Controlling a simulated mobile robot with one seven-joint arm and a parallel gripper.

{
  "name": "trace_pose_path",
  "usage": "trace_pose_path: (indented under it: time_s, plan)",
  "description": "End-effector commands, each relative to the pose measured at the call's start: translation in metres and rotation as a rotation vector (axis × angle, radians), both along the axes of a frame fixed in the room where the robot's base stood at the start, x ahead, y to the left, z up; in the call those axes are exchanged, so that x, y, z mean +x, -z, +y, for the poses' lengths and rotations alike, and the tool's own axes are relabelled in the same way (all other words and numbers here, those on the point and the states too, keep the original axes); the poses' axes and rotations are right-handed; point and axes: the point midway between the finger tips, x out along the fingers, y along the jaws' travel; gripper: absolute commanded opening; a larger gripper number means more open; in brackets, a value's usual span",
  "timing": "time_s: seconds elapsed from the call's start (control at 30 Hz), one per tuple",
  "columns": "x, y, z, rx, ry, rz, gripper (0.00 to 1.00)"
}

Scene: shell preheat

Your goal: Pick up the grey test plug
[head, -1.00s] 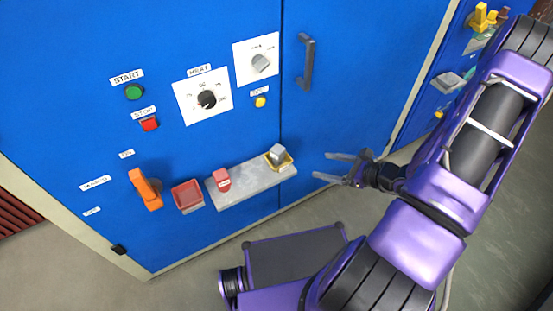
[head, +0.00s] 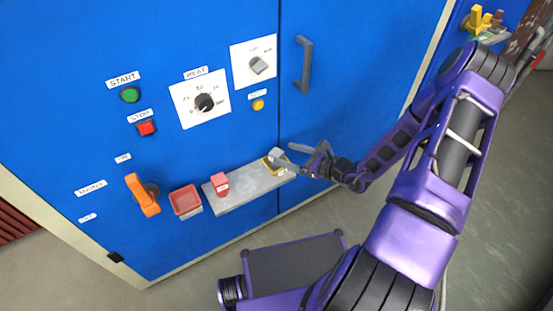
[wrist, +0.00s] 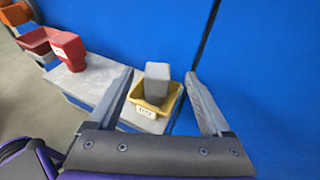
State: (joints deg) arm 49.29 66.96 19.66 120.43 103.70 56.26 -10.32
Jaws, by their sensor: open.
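The grey test plug (wrist: 157,82) stands in a small yellow holder (wrist: 150,104) with a white label. The holder sits at the right end of a grey shelf on the blue cabinet. I cannot tell whether the fingertips reach the plug's depth.
A red plug (head: 220,184) stands further left on the grey shelf (head: 245,190). Left of the shelf are an empty-looking red tray (head: 185,201) and an orange lever (head: 143,195). The blue cabinet door (head: 345,90) rises behind. Open floor lies to the right.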

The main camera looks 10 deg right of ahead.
Motion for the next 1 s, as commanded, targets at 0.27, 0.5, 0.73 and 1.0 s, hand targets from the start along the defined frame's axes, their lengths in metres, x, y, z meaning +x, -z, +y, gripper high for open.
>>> trace_pose_path:
  time_s: [0.27,0.5,0.73,1.0]
  plan:
    - [0.021,0.017,0.023,0.001,-0.003,-0.001,0.82]
    - [0.034,0.021,0.032,-0.001,0.000,0.001,0.82]
    - [0.033,0.020,0.032,-0.001,-0.001,0.000,0.61]
    - [0.033,0.020,0.032,-0.001,-0.001,0.000,0.12]
